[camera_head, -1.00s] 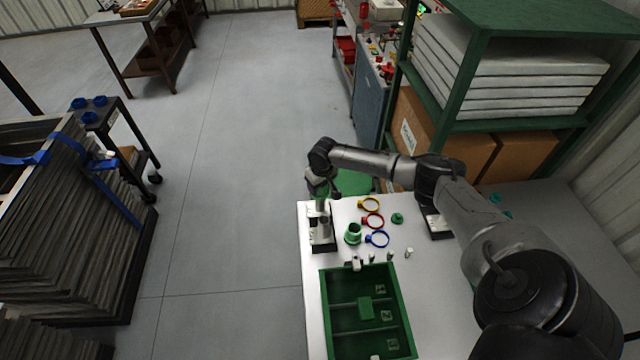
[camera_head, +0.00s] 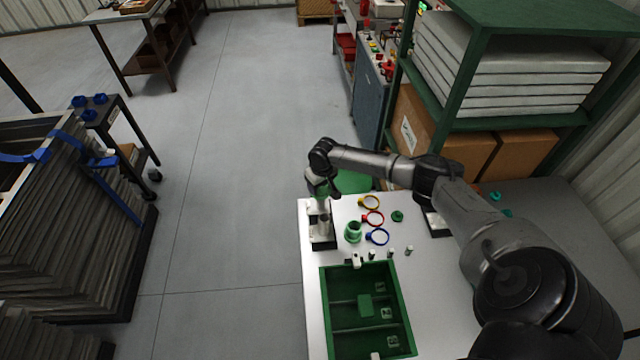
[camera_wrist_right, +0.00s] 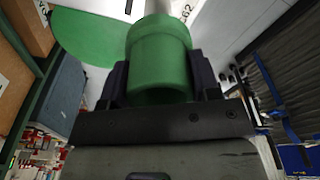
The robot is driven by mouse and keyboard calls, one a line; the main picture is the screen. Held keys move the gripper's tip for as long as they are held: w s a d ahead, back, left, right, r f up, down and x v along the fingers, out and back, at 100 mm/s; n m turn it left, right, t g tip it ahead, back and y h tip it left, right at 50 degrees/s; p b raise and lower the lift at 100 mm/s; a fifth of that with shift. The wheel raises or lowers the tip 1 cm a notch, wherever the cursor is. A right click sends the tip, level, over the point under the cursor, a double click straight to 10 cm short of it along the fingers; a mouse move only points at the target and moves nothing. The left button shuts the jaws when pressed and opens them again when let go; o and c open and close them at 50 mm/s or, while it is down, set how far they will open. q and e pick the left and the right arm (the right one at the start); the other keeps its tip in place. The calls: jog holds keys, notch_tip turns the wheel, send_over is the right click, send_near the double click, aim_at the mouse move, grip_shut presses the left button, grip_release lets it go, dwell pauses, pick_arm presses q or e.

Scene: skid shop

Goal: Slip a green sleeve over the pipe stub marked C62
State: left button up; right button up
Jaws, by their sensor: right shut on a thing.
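My right gripper (camera_head: 322,190) is at the far left corner of the white table, above a pipe stand (camera_head: 321,228) with a dark base. In the right wrist view it is shut on a green sleeve (camera_wrist_right: 158,65), held between its two dark fingers. A pale pipe stub (camera_wrist_right: 158,6) lines up with the sleeve's far end; I cannot tell how far the sleeve is around it. A label ending in "62" (camera_wrist_right: 187,11) shows beside the stub. Another green sleeve (camera_head: 353,233) stands on the table right of the stand. My left gripper is not in view.
A green divided tray (camera_head: 410,335) lies at the table's front. A green shelf with boxes stands behind on the right.

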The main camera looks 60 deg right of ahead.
jog(key=shift+f, duration=0.4)
jog(key=shift+f, duration=0.1)
dwell(0.3)
jog(key=shift+f, duration=0.5)
jog(key=shift+f, duration=0.5)
dwell(0.6)
dwell(0.4)
jog(key=shift+f, duration=0.1)
dwell(0.4)
jog(key=o, duration=1.2)
jog(key=shift+o, duration=0.2)
